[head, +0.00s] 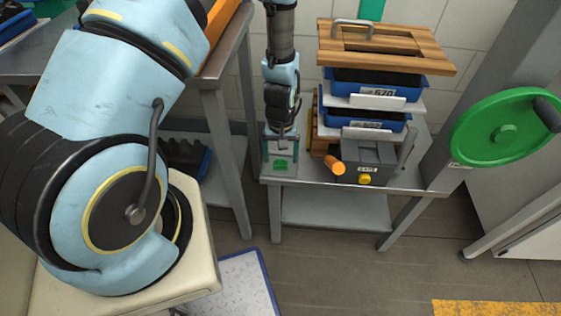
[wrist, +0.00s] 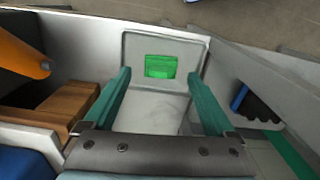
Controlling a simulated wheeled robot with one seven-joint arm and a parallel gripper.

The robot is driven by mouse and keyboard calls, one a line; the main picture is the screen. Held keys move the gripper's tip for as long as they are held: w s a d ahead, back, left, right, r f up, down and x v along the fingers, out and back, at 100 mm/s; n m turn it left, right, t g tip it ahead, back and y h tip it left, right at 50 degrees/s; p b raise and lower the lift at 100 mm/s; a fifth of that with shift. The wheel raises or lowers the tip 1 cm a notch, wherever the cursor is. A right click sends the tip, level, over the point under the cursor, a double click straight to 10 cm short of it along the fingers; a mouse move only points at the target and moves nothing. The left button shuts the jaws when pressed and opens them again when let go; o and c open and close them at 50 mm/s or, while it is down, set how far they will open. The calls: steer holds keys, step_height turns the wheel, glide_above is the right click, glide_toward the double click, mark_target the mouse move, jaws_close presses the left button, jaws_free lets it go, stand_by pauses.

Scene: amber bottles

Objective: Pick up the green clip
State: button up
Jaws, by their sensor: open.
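The green clip (head: 281,164) is a small green block at the front left corner of the metal table. In the wrist view the green clip (wrist: 160,66) lies in a shallow grey tray (wrist: 135,40), near the tray's far edge. My gripper (head: 281,146) is above the tray, just behind the clip in the head view. In the wrist view my gripper (wrist: 159,85) is open, with its two teal fingers spread wide. The clip shows between and beyond the fingertips, and nothing is held. How high the fingers are above the clip I cannot tell.
Right of the clip are an orange cylinder (head: 335,165) and a grey box (head: 370,160) with a yellow knob. Blue bins (head: 362,118) are stacked behind them under a wooden lid (head: 385,45). A green handwheel (head: 503,130) is at the right.

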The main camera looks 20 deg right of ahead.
steer(key=shift+f, duration=0.75)
steer(key=shift+c, duration=0.2)
steer(key=c, duration=1.4)
